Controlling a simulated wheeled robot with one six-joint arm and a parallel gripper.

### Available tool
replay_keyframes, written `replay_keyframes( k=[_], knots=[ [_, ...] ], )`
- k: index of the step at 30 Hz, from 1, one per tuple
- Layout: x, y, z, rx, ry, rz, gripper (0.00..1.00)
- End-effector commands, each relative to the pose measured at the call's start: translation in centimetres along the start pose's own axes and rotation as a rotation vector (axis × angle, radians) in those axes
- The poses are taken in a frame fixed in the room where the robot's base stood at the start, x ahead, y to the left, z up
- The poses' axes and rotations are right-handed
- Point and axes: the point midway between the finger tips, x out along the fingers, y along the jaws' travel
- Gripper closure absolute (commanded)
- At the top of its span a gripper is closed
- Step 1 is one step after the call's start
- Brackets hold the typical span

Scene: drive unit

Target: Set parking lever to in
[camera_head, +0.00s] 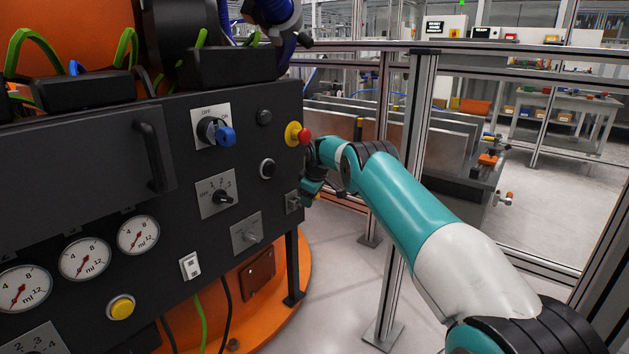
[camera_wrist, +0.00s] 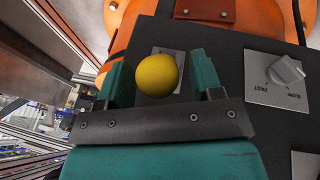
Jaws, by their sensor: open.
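A yellow ball knob (camera_wrist: 157,75) stands out from a small grey plate (camera_wrist: 166,51) on the black panel. I take it to be the parking lever; its shaft and the plate's markings are hidden, so its setting cannot be read. My gripper (camera_wrist: 161,72) is open, with one teal finger on each side of the ball and visible gaps between. In the head view my gripper (camera_head: 312,190) is at the panel's right edge, close beside the small grey plate (camera_head: 292,202), and a bit of yellow (camera_head: 317,196) shows by it.
A dial marked fast and slow (camera_wrist: 287,71) is right of the gripper in the wrist view. The red emergency button (camera_head: 304,136) sits above the gripper in the head view. A metal fence post (camera_head: 408,200) stands right of the panel, near my arm.

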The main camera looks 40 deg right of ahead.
Motion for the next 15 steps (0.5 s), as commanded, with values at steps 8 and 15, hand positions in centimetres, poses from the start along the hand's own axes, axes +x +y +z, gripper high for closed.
replay_keyframes(
  k=[8, 15],
  knots=[
    [-5.7, 0.2, -0.1, 0.000, 0.002, 0.003, 0.40],
    [-11.7, 0.2, -0.1, 0.000, 0.003, 0.004, 0.40]
  ],
)
